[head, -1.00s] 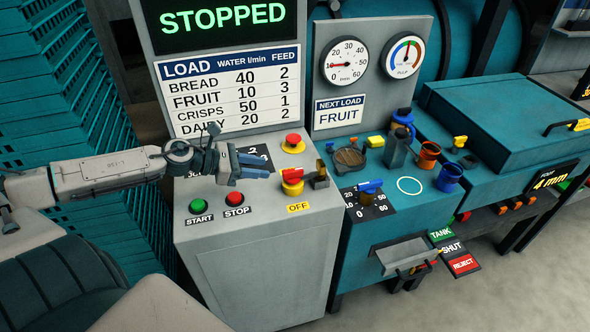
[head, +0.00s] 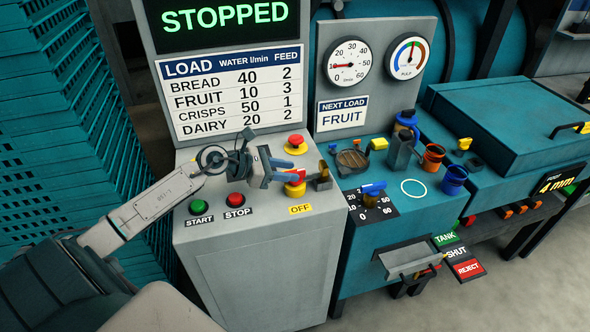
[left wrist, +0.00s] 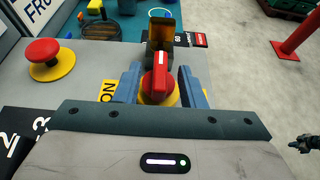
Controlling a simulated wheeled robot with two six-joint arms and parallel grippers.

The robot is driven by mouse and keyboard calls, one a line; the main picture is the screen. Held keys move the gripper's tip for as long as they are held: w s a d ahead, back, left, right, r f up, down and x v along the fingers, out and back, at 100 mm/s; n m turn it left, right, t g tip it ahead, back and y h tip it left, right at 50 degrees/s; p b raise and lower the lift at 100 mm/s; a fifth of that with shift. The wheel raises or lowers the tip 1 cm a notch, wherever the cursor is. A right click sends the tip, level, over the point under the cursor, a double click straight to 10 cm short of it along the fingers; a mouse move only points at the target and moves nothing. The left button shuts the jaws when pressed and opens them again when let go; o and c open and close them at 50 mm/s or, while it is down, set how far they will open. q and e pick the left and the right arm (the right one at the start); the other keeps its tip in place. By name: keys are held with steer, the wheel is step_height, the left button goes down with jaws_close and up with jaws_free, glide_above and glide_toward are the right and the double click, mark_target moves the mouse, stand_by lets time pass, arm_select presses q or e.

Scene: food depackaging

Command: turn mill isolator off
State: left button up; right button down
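The mill isolator (head: 296,189) is a red handle on a yellow base, on the sloped grey panel. A yellow OFF label (head: 300,209) sits just below it. In the left wrist view its red handle (left wrist: 160,75) stands between two blue fingers, with visible gaps on both sides. A partly covered ON label (left wrist: 106,92) shows there too. My left gripper (head: 286,170) is open around the handle, its fingers pointing right. A dark jointed part (left wrist: 304,143) at the right edge of the left wrist view may be my right gripper; its fingers are unclear.
A red emergency button (head: 295,143) is close behind the isolator. Green START (head: 198,206) and red STOP (head: 235,200) buttons are at the front left. A small open metal hasp (head: 322,177) stands just right of the handle. The screen (head: 225,18) reads STOPPED.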

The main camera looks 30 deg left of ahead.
mark_target(303, 174)
arm_select(q)
steer(key=shift+p+x, duration=0.45)
steer(key=shift+x, duration=0.95)
jaws_close()
